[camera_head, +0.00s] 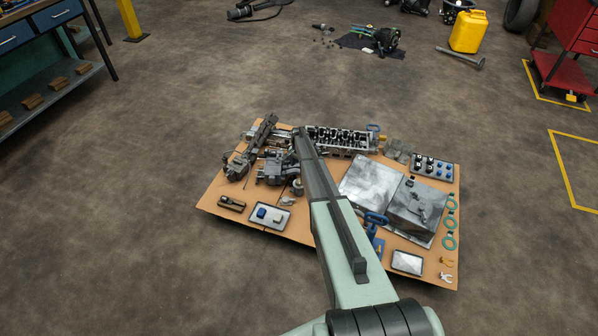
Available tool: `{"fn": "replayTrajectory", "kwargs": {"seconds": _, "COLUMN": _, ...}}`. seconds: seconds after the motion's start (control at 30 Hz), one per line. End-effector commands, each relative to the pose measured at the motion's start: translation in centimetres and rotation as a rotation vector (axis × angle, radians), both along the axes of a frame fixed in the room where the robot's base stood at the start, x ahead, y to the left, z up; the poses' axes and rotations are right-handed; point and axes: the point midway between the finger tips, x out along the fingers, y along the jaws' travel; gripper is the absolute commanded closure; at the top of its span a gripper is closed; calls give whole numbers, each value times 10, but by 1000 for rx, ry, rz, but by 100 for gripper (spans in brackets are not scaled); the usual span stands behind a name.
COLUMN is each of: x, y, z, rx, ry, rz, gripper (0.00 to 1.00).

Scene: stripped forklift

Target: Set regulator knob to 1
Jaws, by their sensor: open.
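I cannot pick out the regulator knob or its markings for certain at this size. A panel with several blue and dark round parts (432,167) lies at the right back of the tan board (222,198). A grey metal box (405,222) on the right of the board carries a small dark fitting on top. My arm reaches from the bottom edge up across the middle of the board and covers part of it. I cannot make out my gripper's fingers; they do not show apart from the arm.
A cylinder head (342,138) and dark engine parts (250,150) crowd the board's back and left. Small trays (407,262) and green rings (450,222) lie at the right. Clear floor surrounds the board. A workbench (45,60) and red cabinet (575,45) stand farther off.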

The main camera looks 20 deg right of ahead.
Motion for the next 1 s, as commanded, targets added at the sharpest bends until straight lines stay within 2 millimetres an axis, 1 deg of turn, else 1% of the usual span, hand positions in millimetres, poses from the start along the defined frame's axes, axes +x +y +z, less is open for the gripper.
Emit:
{"fn": "replayTrajectory", "kwargs": {"seconds": 0.03, "x": -1, "y": 0, "z": 6, "rx": 0, "ry": -1, "rz": 0, "gripper": 33}}
{"fn": "replayTrajectory", "kwargs": {"seconds": 0.1, "x": 0, "y": 0, "z": 11, "rx": 0, "ry": -1, "rz": 0, "gripper": 33}}
{"fn": "replayTrajectory", "kwargs": {"seconds": 0.27, "x": 0, "y": 0, "z": 18, "rx": 0, "ry": 0, "rz": 0, "gripper": 33}}
{"fn": "replayTrajectory", "kwargs": {"seconds": 0.8, "x": 0, "y": 0, "z": 18, "rx": 0, "ry": 0, "rz": 4, "gripper": 33}}
{"fn": "replayTrajectory", "kwargs": {"seconds": 1.0, "x": -1, "y": 0, "z": 18, "rx": 2, "ry": 3, "rz": 104, "gripper": 33}}
